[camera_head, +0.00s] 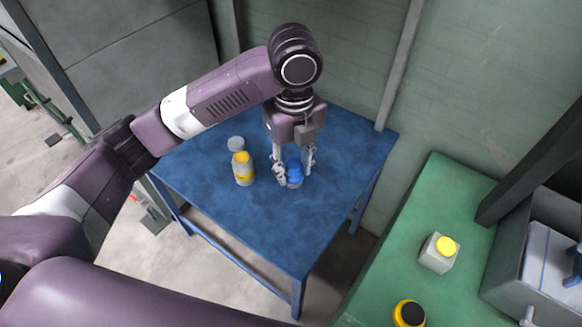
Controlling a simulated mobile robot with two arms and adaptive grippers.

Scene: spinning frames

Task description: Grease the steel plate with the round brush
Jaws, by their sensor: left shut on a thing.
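My left gripper (296,176) reaches down over the blue table (290,225). It is shut on a small blue object (294,168) with a paler lower part, at or just above the tabletop. The fingers hide part of this object, and I cannot tell whether it is the round brush. A small grey disc (236,143) lies on the table behind a yellow-capped bottle. I cannot make out for certain which thing is the steel plate. My right gripper is not in view.
The yellow-capped bottle (243,170) stands left of my left gripper. The table's front is clear. On the green bench (405,232) are a grey block with a yellow cap (438,254) and a black-and-yellow round item (408,314). A grey bin (504,278) stands far right.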

